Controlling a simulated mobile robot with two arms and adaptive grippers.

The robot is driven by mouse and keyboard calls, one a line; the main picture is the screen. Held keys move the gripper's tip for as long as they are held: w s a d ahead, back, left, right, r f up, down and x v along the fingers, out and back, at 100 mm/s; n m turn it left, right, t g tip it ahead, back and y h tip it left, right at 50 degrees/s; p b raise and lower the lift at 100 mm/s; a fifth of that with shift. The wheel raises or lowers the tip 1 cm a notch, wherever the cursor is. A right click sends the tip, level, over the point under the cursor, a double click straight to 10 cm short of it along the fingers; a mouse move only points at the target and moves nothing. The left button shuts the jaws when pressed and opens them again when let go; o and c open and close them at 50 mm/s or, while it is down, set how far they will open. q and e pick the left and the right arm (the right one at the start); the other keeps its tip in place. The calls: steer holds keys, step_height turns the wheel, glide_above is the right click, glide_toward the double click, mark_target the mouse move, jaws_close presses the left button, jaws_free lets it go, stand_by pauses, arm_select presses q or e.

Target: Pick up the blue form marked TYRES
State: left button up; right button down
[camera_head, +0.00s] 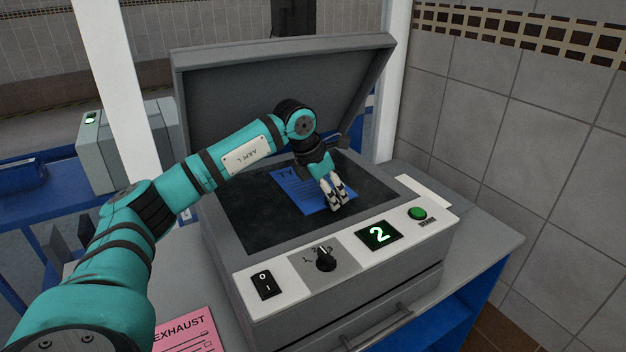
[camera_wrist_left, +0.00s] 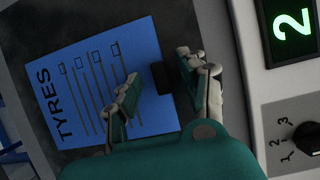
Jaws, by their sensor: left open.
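The blue form (camera_head: 292,187) lies flat on the dark glass of the copier, partly hidden by my left gripper in the head view. In the left wrist view the blue form (camera_wrist_left: 90,75) shows the word TYRES and several lines with checkboxes. My left gripper (camera_head: 337,195) points down over the form's near right part. In the left wrist view the left gripper (camera_wrist_left: 160,85) is open, one finger over the form and the other over the dark glass beyond its edge. My right gripper is not in view.
The copier's grey lid (camera_head: 270,85) stands open behind the glass. Its front panel holds a rocker switch (camera_head: 263,284), a dial (camera_head: 325,259), a display (camera_head: 379,235) reading 2 and a green button (camera_head: 417,213). A pink EXHAUST sheet (camera_head: 187,332) lies at front left. A tiled wall stands at right.

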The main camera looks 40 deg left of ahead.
arm_select(q)
steer(key=shift+f, duration=0.15)
jaws_close()
stand_by(0.4)
